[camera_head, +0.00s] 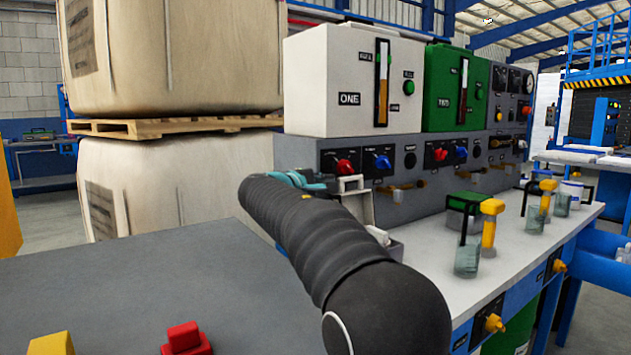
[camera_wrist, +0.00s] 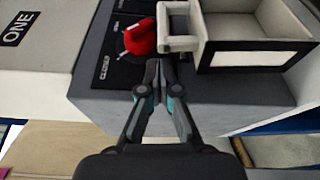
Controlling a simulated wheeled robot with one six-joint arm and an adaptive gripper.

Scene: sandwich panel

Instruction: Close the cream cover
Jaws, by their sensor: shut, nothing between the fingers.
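The cream part (camera_wrist: 194,57), which I take to be the cream cover, shows at the upper right of the wrist view. My gripper (camera_wrist: 157,70) is shut and empty. Its tips are just below the loop handle and the red knob (camera_wrist: 139,38); contact cannot be told. In the head view my gripper (camera_head: 300,180) is left of the cream part.
The grey panel (camera_head: 300,152) carries red and blue knobs beneath the white tank ONE (camera_head: 325,75) and green tank TWO (camera_head: 443,100). The dark tabletop (camera_head: 130,285) is mostly clear.

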